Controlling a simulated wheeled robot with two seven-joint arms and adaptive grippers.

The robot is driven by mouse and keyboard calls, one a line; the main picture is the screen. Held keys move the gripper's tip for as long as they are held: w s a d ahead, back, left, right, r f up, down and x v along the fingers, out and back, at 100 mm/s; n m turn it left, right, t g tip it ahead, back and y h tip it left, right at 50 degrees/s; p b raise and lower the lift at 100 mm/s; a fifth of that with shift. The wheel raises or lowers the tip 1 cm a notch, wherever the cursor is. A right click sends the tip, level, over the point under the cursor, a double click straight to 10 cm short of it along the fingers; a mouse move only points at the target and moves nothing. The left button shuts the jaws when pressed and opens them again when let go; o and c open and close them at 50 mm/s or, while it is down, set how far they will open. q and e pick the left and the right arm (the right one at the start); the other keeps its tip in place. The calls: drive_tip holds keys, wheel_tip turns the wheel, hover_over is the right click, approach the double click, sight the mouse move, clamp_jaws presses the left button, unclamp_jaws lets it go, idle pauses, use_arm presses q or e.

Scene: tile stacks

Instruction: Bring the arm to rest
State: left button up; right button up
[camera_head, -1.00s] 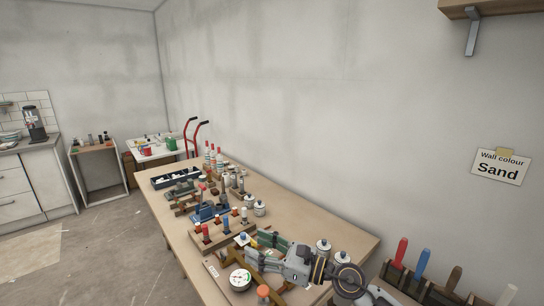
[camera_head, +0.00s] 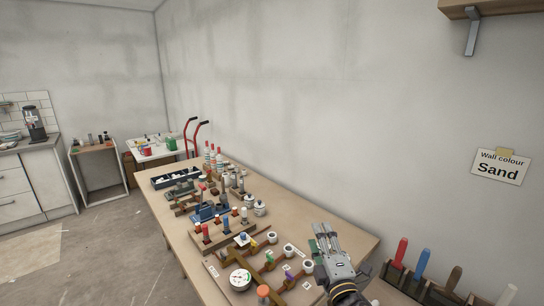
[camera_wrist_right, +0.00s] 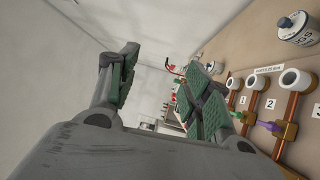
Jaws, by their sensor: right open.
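My right gripper (camera_head: 324,238) is at the lower right of the head view, above the table's right side, with its fingers pointing away toward the wall. In the right wrist view its two green-padded fingers (camera_wrist_right: 160,90) stand wide apart with nothing between them. The gripper is raised clear of the pipe assembly (camera_head: 270,262) on the table. My left gripper is not in view.
The wooden table (camera_head: 345,236) holds a copper pipe assembly with white caps, a round gauge (camera_head: 240,280), wooden racks and several bottles (camera_head: 212,155). A tool rack with coloured handles (camera_head: 422,264) is at the right. The wall lies behind.

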drive_tip(key=s+d+f+m+g+h, duration=0.2)
drive_tip(key=s+d+f+m+g, duration=0.2)
drive_tip(key=f+m, duration=0.3)
drive_tip(key=s+d+f+m+g+h, duration=0.3)
drive_tip(key=s+d+f+m+g, duration=0.1)
drive_tip(key=f, duration=0.4)
drive_tip(key=s+f+m+g+y, duration=0.1)
drive_tip(key=s+f+m+g, duration=0.3)
drive_tip(key=s, duration=0.5)
drive_tip(key=s+f+m+g+y, duration=0.15)
drive_tip(key=s+f+g, duration=0.25)
drive_tip(key=s+f, duration=0.4)
wheel_tip(320, 180, down, 31)
drive_tip(key=s+d+g, duration=0.1)
drive_tip(key=s+d, duration=0.1)
drive_tip(key=s+d+f, duration=0.3)
drive_tip(key=s+f, duration=0.7)
drive_tip(key=s, duration=0.1)
drive_tip(key=s+d+f+g, duration=0.1)
drive_tip(key=s+d+f, duration=0.1)
drive_tip(key=s+f, duration=0.8)
drive_tip(key=shift+s+d+f+h, duration=0.2)
drive_tip(key=shift+s+d+h, duration=0.2)
drive_tip(key=shift+s, duration=0.25)
